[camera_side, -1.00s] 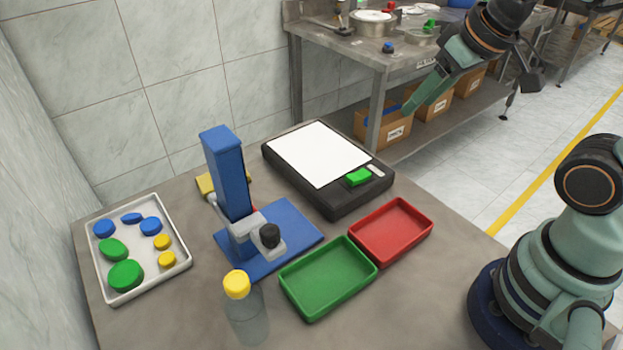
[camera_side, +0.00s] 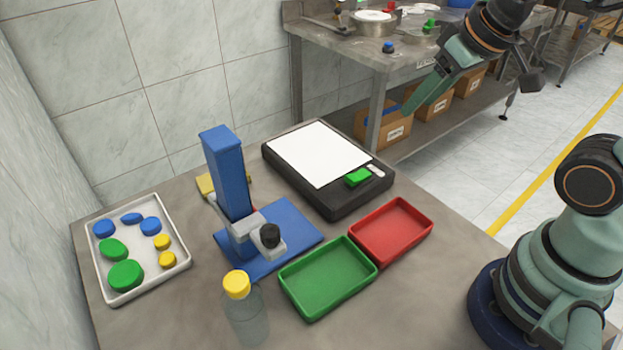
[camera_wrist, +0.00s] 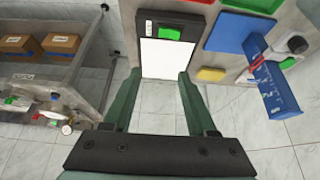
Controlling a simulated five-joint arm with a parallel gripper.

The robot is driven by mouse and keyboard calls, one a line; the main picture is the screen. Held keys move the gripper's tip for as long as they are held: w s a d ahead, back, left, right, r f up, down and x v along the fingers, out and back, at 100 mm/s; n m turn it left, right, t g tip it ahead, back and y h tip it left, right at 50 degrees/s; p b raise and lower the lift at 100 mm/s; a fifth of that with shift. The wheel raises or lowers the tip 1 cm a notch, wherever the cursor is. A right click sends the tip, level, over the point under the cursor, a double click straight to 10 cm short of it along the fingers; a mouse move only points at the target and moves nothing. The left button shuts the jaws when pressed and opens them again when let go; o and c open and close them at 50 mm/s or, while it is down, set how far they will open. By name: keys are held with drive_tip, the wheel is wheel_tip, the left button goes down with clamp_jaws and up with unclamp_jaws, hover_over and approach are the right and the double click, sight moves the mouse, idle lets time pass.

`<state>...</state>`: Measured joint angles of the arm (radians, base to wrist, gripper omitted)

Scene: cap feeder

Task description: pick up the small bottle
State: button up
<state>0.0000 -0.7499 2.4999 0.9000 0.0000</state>
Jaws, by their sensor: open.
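The small bottle (camera_side: 247,318) is clear with a yellow cap (camera_side: 236,284). It stands upright near the front edge of the table in the side view, in front of the blue press and left of the green tray. I do not see it in the wrist view. My gripper (camera_side: 408,108) is raised high at the upper right of the side view, far from the bottle. In the wrist view my gripper (camera_wrist: 157,75) shows two green fingers spread apart with nothing between them.
A blue press (camera_side: 228,175) on a blue base stands mid-table. A white tray (camera_side: 120,293) of caps lies left. Green (camera_side: 323,312) and red (camera_side: 372,262) trays lie right. A black device (camera_side: 340,206) with a white panel is behind. A metal bench (camera_side: 350,50) stands further back.

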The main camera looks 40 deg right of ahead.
drive_tip(key=shift+o, duration=0.3)
drive_tip(key=o, duration=0.6)
drive_tip(key=n+g, duration=0.6)
drive_tip(key=n, duration=1)
hover_over(239, 284)
drive_tip(key=f, duration=0.5)
drive_tip(key=shift+w+d, duration=0.15)
drive_tip(key=shift+d, duration=0.1)
drive_tip(key=shift+s+a+f+n, duration=0.2)
drive_tip(key=shift+a+f+n, duration=0.05)
drive_tip(key=shift+n, duration=0.05)
wheel_tip(239, 284, down, 6)
drive_tip(key=shift+f, duration=0.25)
drive_tip(key=shift+w+a+f, duration=0.1)
drive_tip(key=shift+w+f, duration=0.1)
drive_tip(key=shift+f, duration=1.15)
drive_tip(key=shift+w+a+f, duration=0.1)
drive_tip(key=shift+w+f, duration=0.1)
drive_tip(key=shift+f, duration=1.15)
